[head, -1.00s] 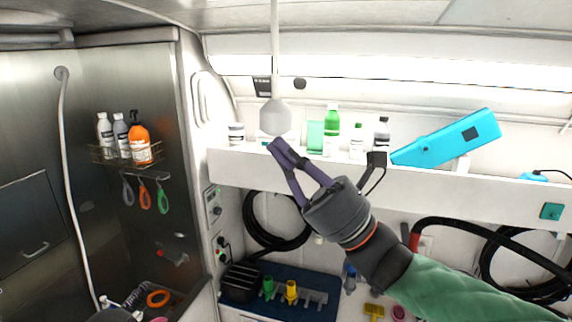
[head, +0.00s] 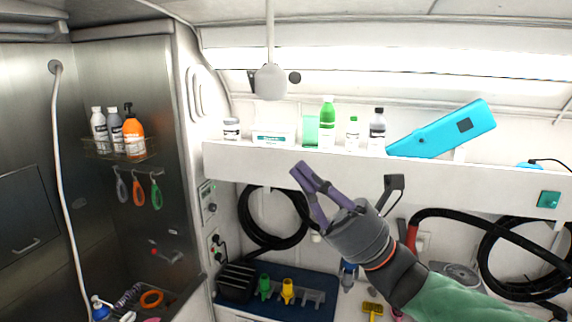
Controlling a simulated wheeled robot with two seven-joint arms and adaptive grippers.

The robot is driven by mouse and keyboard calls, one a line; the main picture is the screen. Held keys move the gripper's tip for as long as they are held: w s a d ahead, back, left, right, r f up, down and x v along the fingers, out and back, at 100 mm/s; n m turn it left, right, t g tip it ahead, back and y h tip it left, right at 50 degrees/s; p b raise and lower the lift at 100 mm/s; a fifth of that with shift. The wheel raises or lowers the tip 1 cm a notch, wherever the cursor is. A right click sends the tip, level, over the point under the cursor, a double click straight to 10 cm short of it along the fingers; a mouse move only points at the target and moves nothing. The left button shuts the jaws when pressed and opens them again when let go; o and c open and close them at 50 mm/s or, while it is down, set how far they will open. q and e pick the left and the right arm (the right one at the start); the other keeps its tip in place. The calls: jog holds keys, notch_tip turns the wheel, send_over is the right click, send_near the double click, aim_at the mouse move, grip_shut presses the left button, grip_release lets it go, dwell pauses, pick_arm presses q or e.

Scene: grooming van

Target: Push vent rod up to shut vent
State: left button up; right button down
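The white vent rod (head: 270,30) hangs straight down from the ceiling and ends in a rounded grey-white knob (head: 270,82) in front of the back wall, above the shelf. My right gripper (head: 299,168) is below and a little right of the knob, apart from it, in front of the shelf's lower edge. Its two purple fingers lie close together at the tips with a gap between them further back, and nothing shows between them. Whether the tips touch is hard to tell. The vent itself is not visible. My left gripper is not in view.
A white shelf (head: 440,172) runs along the back wall with several bottles and a turquoise clipper-shaped object (head: 445,130). A wire basket (head: 118,150) of bottles hangs at left. Black hoses (head: 250,225) hang below the shelf.

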jog(key=b+v, duration=0.1)
jog(key=v, duration=0.3)
jog(key=shift+d+f, duration=0.15)
jog(key=shift+f, duration=0.05)
